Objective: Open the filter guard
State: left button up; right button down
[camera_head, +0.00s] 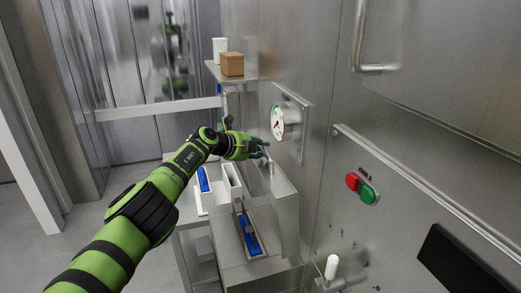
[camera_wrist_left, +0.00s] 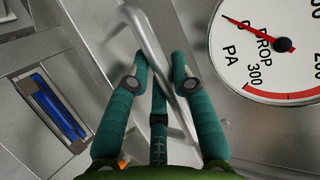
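The guard appears to be the bare metal cover (camera_head: 282,184) on the box below the round gauge in the head view; I cannot tell its exact outline. A bent metal handle (camera_wrist_left: 150,38) rises from it in the left wrist view. My left gripper (camera_head: 266,151) is at this handle, its teal fingers apart. In the left wrist view the left gripper (camera_wrist_left: 160,66) has the handle running between its two outer fingertips, close to the right one. Whether the fingers touch the handle is unclear. The cover looks closed. My right gripper is not in view.
A pressure gauge (camera_head: 278,124) is on the wall close beside the hand; the gauge (camera_wrist_left: 270,45) fills the wrist view's upper right. A blue-lined slot (camera_head: 246,232) lies below. A brown box (camera_head: 232,64) stands on a shelf. Red (camera_head: 352,181) and green (camera_head: 369,193) buttons are right.

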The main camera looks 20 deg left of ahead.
pick_arm(q)
jog(key=o, duration=0.4)
jog(key=shift+r, duration=0.2)
jog(key=shift+c, duration=0.2)
jog(key=shift+a, duration=0.1)
jog(key=shift+f, duration=0.1)
jog(key=shift+s+a, duration=0.1)
jog(key=shift+a, duration=0.1)
jog(key=shift+s+a+r, duration=0.25)
jog(key=shift+s+r, duration=0.05)
jog(key=shift+r, duration=0.1)
jog(key=v, duration=1.1)
jog(key=shift+d+f, duration=0.15)
jog(key=shift+d, duration=0.05)
jog(key=shift+s, duration=0.1)
